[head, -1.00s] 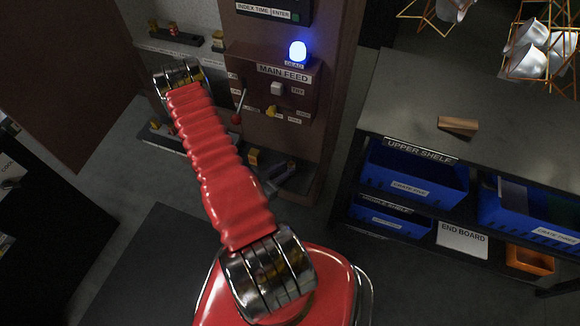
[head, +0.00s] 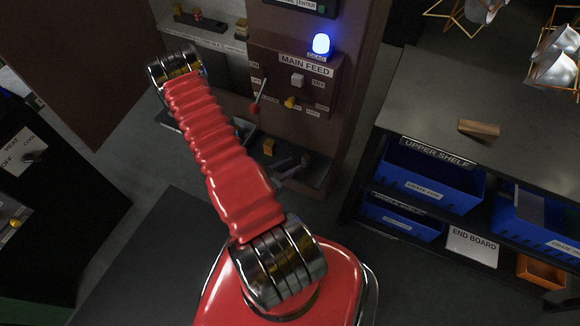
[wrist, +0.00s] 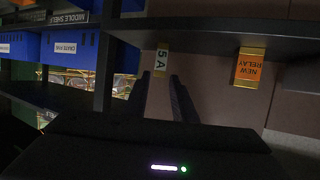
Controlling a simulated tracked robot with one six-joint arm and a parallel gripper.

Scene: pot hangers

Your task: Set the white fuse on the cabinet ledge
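In the wrist view, a small block with a pale "5 A" label (wrist: 161,62) and gold edges shows just beyond my fingertips; it may be the white fuse. My gripper (wrist: 160,80) has two dark fingers apart, with brown background between them. In the head view, my gripper is hidden beyond the far end of my red arm, in front of the cabinet (head: 345,90). The cabinet has a pale upper ledge (head: 215,42) with small blocks on it, and a dark lower ledge (head: 308,180) with a yellow block and dark parts.
An orange "NEW RELAY" block (wrist: 250,67) is right of the fuse in the wrist view, against a dark bar (wrist: 205,36). The main feed panel (head: 290,85) has a lit blue lamp and a lever. A workbench (head: 440,100) with blue crates stands right. Open floor lies between.

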